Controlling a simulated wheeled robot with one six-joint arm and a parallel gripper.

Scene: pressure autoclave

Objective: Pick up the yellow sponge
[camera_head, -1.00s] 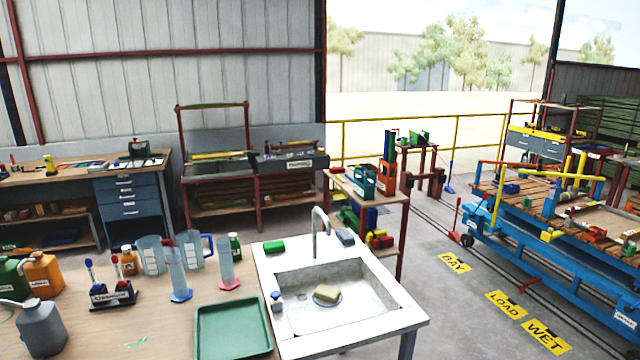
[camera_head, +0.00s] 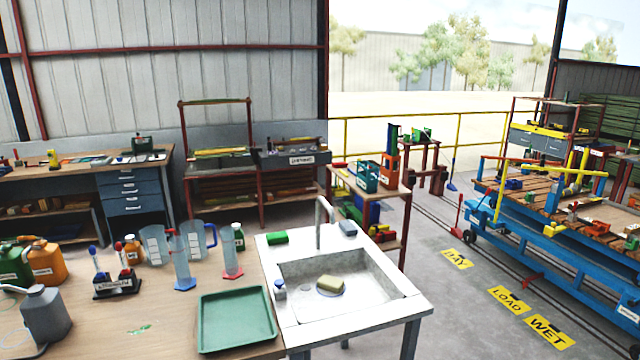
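The yellow sponge (camera_head: 330,284) is a small pale-yellow block in the basin of the white sink (camera_head: 412,302). It seems to rest on a small round dish or drain, mostly covered by it. The sponge is fully in sight, with nothing over it. My gripper is not in view.
A grey tap (camera_head: 320,222) rises behind the basin. A green block (camera_head: 277,237) and a grey block (camera_head: 347,228) lie on the sink's back rim. A green tray (camera_head: 236,320) and several lab vessels occupy the wooden bench (camera_head: 170,325) at left.

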